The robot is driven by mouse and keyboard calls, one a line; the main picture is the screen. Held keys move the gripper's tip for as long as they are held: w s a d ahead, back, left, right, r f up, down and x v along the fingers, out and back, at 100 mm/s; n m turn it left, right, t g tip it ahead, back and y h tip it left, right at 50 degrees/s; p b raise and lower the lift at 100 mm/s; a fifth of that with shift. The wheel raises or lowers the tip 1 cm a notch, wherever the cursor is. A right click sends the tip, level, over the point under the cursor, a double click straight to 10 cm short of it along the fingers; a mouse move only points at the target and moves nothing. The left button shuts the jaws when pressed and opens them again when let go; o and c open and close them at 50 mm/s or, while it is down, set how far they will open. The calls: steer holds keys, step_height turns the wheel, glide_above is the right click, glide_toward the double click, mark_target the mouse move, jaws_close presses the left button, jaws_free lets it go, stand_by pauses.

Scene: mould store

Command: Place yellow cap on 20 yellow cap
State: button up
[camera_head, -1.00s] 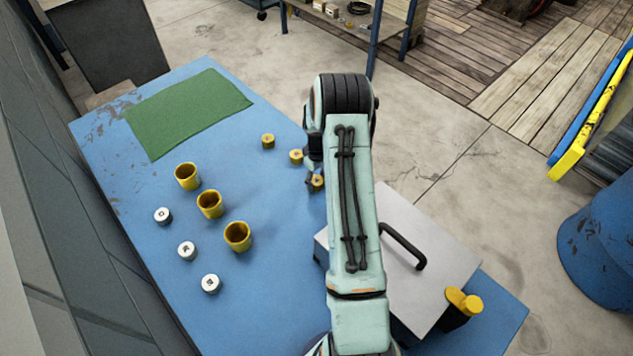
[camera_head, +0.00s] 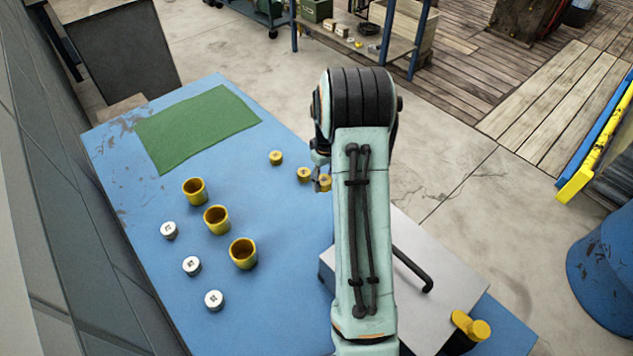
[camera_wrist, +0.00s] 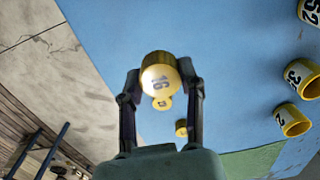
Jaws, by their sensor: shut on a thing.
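My gripper (camera_wrist: 162,82) is shut on a yellow cap (camera_wrist: 158,75), whose white face reads 16 in the wrist view. In the head view the held cap (camera_head: 325,182) shows beside my arm, which hides most of the gripper. It seems to be a little above the blue table. Two other yellow caps, a nearer one (camera_head: 304,174) and a farther one (camera_head: 276,157), stand on the table. Three open yellow cups stand left of them: back (camera_head: 194,191), middle (camera_head: 216,220), front (camera_head: 243,254). Their labels show in the wrist view; one reads 52 and another 32. I cannot make out a 20.
Several white caps, one of them at the front (camera_head: 214,300), stand left of the cups on the blue table (camera_head: 150,290). A green mat (camera_head: 195,128) lies at the back. A grey case (camera_head: 420,260) with a black handle stands right of my arm. Clear table lies between cups and yellow caps.

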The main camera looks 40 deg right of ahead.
steer(key=s+a+r, duration=0.1)
steer(key=a+r, duration=0.2)
steer(key=r, duration=0.1)
glide_above(304, 172)
steer(key=s, duration=0.1)
steer(key=f, duration=0.6)
steer(key=shift+a, duration=0.4)
steer(key=shift+w+d+f, duration=0.25)
steer(key=shift+w+f, duration=0.05)
steer(key=shift+f, duration=0.15)
steer(key=shift+w+d+f, duration=0.1)
steer(key=shift+w+f, duration=0.05)
steer(key=shift+f, duration=0.8)
steer(key=shift+w+d+f, duration=0.1)
steer(key=shift+f, duration=0.8)
steer(key=shift+f, duration=0.1)
steer(key=o, duration=0.8)
